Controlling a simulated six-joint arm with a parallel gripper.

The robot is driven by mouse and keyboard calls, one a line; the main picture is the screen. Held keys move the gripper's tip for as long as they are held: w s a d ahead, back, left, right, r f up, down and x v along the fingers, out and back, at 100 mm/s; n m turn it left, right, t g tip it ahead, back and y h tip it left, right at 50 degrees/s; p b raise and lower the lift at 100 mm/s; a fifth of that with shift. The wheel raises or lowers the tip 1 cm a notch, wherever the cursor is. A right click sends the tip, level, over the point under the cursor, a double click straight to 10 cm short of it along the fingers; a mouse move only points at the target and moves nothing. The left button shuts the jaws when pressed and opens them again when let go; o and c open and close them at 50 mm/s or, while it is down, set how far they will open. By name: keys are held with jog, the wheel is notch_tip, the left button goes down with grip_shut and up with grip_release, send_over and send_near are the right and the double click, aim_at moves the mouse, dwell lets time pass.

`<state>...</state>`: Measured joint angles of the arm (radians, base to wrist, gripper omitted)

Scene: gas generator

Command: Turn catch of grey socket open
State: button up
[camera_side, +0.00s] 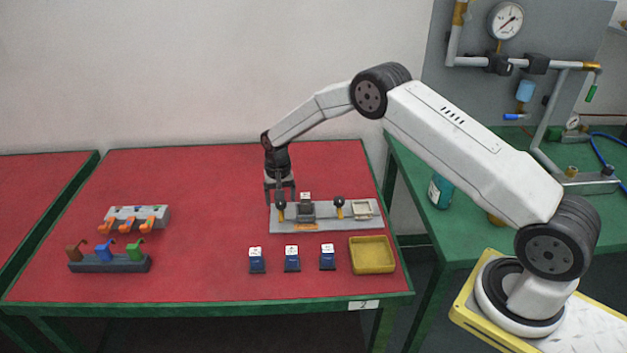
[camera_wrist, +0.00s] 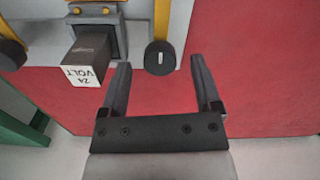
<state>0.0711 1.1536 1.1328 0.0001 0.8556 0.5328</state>
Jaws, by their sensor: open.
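A grey socket (camera_side: 306,213) stands on a light grey base plate (camera_side: 366,217), with a dark block in it that has a white top. In the wrist view this block (camera_wrist: 90,52) carries a "24 VOLT" label. A black-knobbed lever stands on each side of the socket, one left (camera_side: 281,208) and one right (camera_side: 340,205). I cannot tell which part is the catch. My gripper (camera_side: 280,194) points down at the left lever, open and empty. In the wrist view its fingertips (camera_wrist: 160,62) are on either side of one black knob, with gaps and no visible contact.
Three blue blocks with white tops (camera_side: 292,259) stand in front, beside a yellow tray (camera_side: 371,255). A grey rack with orange levers (camera_side: 137,218) and a dark rack with coloured hooks (camera_side: 110,262) are at left. The red table (camera_side: 200,190) is clear between.

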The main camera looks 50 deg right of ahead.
aim_at(282, 203)
jog(key=shift+r, duration=3.45)
jog(key=shift+s+a+r, duration=0.1)
jog(key=shift+s+r, duration=0.25)
jog(key=shift+r, duration=0.05)
jog(key=s+a+r+n+t, duration=0.1)
jog(key=s+a+r+n, duration=0.1)
jog(key=s, duration=1.2)
jog(key=s+a+r+n+t, duration=0.1)
jog(key=s+r+n, duration=0.4)
jog(key=s, duration=1)
jog(key=shift+a+r+t, duration=0.2)
jog(key=shift+a+t, duration=0.1)
jog(key=shift+a, duration=0.15)
